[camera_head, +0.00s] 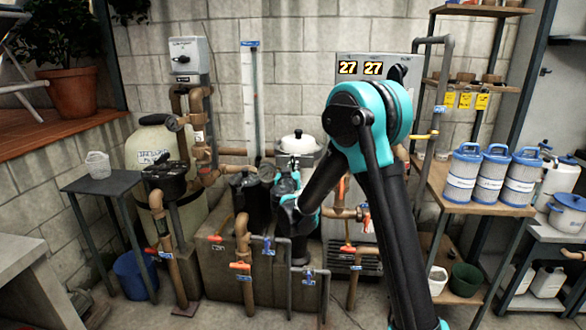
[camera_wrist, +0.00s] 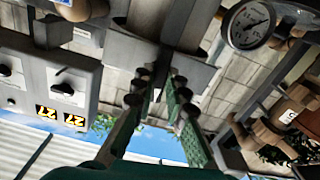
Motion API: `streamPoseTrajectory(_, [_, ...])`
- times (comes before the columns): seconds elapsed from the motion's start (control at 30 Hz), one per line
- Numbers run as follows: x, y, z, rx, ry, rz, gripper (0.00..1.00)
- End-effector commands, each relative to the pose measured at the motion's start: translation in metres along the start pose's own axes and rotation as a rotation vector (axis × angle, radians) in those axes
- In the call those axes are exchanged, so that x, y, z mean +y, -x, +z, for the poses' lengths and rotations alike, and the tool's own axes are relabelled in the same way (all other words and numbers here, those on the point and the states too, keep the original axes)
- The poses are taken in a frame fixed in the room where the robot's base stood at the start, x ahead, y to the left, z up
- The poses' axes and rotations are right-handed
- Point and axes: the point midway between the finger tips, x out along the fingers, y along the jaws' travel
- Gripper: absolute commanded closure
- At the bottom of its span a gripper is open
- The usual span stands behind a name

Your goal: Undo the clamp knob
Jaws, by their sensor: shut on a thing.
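My gripper (camera_wrist: 158,88) shows in the wrist view with its two green-padded fingers coming close together at the tips. They are shut on a small dark part, the clamp knob (camera_wrist: 160,72), in front of a grey body. The knob is mostly hidden by the fingers and its turn cannot be read. In the head view my arm reaches down over the pipework, and my gripper (camera_head: 286,184) is beside the black filter housing (camera_head: 250,200). My own wrist hides the fingertips and the knob there.
A pressure gauge (camera_wrist: 247,24) is close to my gripper in the wrist view. Brown pipes with orange-handled valves (camera_head: 240,266) stand in front. A grey control panel (camera_head: 350,68) reading 27 and 27 is behind my arm.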

Motion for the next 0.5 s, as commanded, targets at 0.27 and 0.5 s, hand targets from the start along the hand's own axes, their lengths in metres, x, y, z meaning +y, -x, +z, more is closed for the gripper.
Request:
streamPoseTrajectory(0.27, [-0.0001, 0.0002, 0.0000, 0.000, 0.363, 0.000, 1.00])
streamPoseTrajectory(0.5, [-0.0002, 0.0002, 0.0000, 0.000, 0.677, 0.000, 1.00])
